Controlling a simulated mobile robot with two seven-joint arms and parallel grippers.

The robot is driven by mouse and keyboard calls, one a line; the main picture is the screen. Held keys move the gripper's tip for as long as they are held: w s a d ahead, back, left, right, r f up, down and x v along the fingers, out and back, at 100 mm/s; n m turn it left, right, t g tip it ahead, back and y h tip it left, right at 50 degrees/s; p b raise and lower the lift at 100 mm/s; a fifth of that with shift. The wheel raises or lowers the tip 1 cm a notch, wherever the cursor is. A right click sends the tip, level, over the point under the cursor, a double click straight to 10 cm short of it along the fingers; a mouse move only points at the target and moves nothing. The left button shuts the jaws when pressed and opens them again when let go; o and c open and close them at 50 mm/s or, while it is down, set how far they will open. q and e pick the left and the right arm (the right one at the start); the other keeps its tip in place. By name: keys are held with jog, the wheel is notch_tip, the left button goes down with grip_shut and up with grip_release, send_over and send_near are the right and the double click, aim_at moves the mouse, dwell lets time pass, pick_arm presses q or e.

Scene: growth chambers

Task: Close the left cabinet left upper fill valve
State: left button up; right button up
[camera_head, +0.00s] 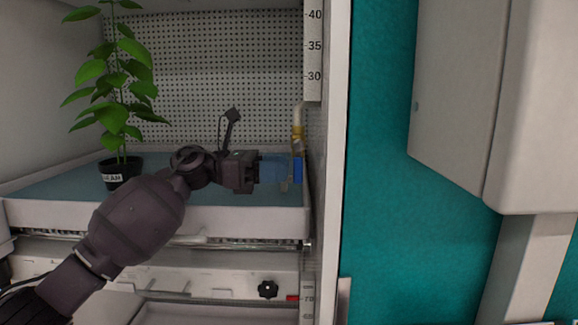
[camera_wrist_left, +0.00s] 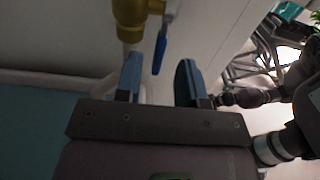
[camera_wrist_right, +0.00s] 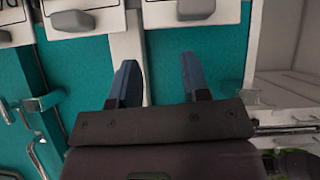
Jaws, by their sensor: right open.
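The fill valve has a brass body (camera_head: 298,138) on a pale pipe at the chamber's right wall, with a blue lever (camera_head: 297,170) hanging below it. In the left wrist view the brass body (camera_wrist_left: 130,15) is at the top and the blue lever (camera_wrist_left: 160,52) points down. My left gripper (camera_head: 278,170) reaches in from the left, up to the lever. Its fingers (camera_wrist_left: 160,78) are apart, and the lever's end shows between and just past their tips; contact cannot be told. My right gripper (camera_wrist_right: 155,80) is open and empty, facing a teal wall.
A potted plant (camera_head: 120,172) stands on the left of the blue-topped tray (camera_head: 60,215). A black knob (camera_head: 268,289) sits below the tray. The cabinet's white edge (camera_head: 335,160) is right of the valve. A grey wall box (camera_head: 460,100) is further right.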

pick_arm(q)
jog(key=shift+d, duration=1.15)
jog(key=shift+c, duration=0.3)
grip_shut()
